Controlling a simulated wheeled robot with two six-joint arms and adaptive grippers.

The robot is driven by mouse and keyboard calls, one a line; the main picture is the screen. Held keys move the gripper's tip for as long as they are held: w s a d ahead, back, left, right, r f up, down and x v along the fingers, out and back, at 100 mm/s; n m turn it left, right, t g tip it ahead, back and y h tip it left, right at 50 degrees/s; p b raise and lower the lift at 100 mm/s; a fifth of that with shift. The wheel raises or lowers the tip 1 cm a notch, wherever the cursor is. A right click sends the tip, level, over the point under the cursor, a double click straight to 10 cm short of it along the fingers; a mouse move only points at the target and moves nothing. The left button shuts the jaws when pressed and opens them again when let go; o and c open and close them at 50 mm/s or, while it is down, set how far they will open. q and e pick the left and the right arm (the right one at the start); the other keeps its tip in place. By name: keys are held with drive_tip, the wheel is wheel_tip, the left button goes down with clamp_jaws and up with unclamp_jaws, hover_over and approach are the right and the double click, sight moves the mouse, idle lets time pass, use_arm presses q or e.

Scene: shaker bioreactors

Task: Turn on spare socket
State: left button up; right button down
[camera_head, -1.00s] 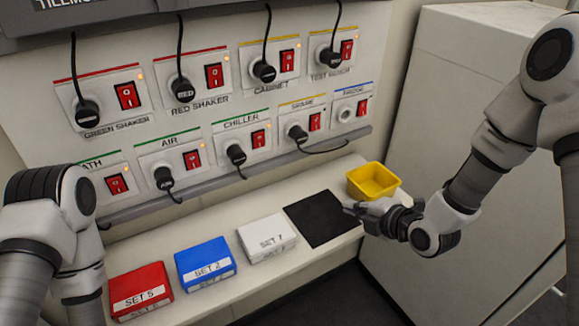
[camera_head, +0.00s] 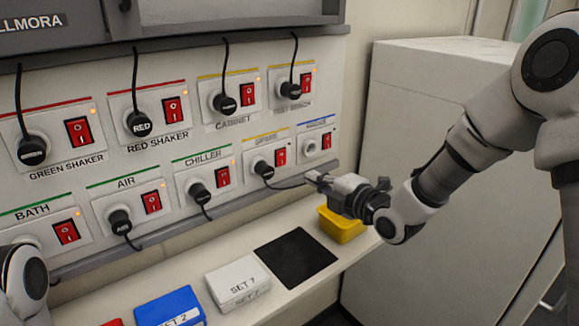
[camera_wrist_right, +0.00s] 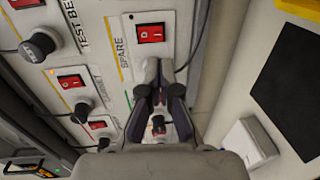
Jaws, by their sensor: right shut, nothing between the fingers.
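The spare socket panel (camera_head: 268,163) is in the lower row of the wall board, under a yellow line, with a black plug in it and a red rocker switch (camera_head: 280,156). In the right wrist view its red switch (camera_wrist_right: 150,33) shows just beyond my fingertips, beside the SPARE label (camera_wrist_right: 122,66). The spare plug is hidden there behind the fingers. My right gripper (camera_head: 314,178) is shut and empty, just right of and below the spare switch in the head view; I cannot tell whether it touches the panel. My left gripper is out of view.
The imaging-side socket (camera_head: 318,144) sits right of spare. Cables hang from the plugs.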

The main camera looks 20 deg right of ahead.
sight(283, 163)
drive_tip(key=p+x, duration=0.1)
drive_tip(key=x, duration=0.8)
drive_tip(key=shift+w+a+f, duration=0.1)
drive_tip(key=shift+w+a, duration=0.05)
drive_tip(key=shift+w, duration=0.1)
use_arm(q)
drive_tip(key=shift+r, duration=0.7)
